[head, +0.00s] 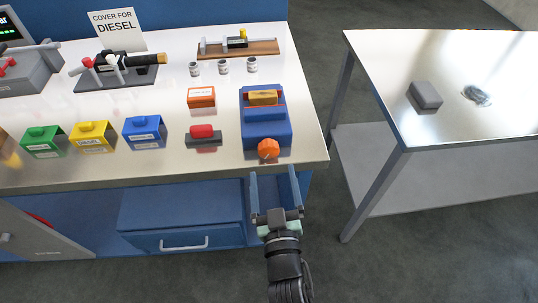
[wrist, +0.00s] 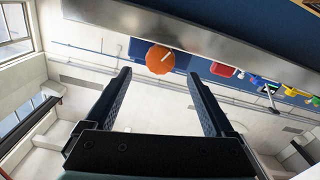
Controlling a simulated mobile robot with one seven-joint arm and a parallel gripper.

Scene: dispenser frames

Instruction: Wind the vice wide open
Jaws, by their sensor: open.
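The blue vice (head: 265,113) stands near the right front corner of the steel workbench. A brass-coloured block (head: 263,97) sits at the top of it, between its jaws as far as I can see. Its orange knob (head: 268,149) faces the front edge. My gripper (head: 274,172) is open and empty, just in front of the bench edge below the knob, apart from it. In the wrist view the orange knob (wrist: 160,59) shows beyond and between the two open fingers (wrist: 160,80), with a pale mark on its face.
Left of the vice are a red-topped grey block (head: 203,134), an orange box (head: 201,97) and blue, yellow and green covers. A blue drawer (head: 183,240) lies below the bench. A second table (head: 450,100) stands right, across a floor gap.

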